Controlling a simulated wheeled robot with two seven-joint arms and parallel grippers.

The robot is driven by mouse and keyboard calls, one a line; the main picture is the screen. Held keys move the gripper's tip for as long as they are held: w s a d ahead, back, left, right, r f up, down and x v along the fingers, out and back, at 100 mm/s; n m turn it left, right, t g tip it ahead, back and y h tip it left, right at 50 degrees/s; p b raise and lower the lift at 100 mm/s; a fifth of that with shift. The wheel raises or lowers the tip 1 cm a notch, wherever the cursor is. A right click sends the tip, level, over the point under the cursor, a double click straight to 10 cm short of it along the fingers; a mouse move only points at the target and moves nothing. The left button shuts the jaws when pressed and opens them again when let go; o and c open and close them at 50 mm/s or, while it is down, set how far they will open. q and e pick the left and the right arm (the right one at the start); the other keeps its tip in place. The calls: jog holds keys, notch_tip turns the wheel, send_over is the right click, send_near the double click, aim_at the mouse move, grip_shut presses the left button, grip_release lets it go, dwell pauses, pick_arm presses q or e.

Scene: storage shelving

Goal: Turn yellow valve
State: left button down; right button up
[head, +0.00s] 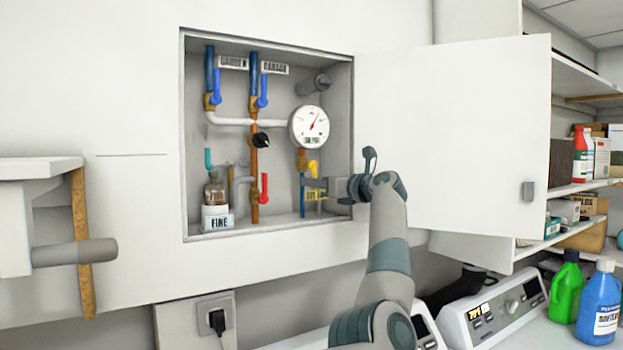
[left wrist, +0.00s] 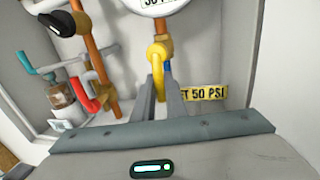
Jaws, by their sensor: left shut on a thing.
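The yellow valve (head: 313,168) sits on a copper pipe below the round pressure gauge (head: 309,127), inside an open wall cabinet. In the left wrist view the yellow valve (left wrist: 158,54) hangs down between the fingers. My left gripper (head: 312,188) reaches into the cabinet's lower right, and in the left wrist view its fingers (left wrist: 160,92) are shut on the yellow valve's handle. The fingers hide the handle's lower end. My right gripper is not in view.
The cabinet door (head: 455,140) stands open to the right. Inside, left of my gripper, are a red-handled valve (head: 264,188), a black knob (head: 260,140), blue-handled valves and a labelled bottle (head: 215,198). A yellow "50 PSI" label (left wrist: 203,93) is close by the fingers.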

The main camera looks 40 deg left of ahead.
pick_arm(q)
jog(key=shift+w+d, duration=0.1)
jog(key=shift+w, duration=0.05)
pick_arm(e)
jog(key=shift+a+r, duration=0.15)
pick_arm(q)
jog(key=shift+n, duration=0.3)
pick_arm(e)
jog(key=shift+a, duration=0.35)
pick_arm(q)
jog(key=c, duration=1.8)
grip_release()
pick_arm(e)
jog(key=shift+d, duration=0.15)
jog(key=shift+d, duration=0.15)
pick_arm(q)
jog(key=shift+d, duration=0.15)
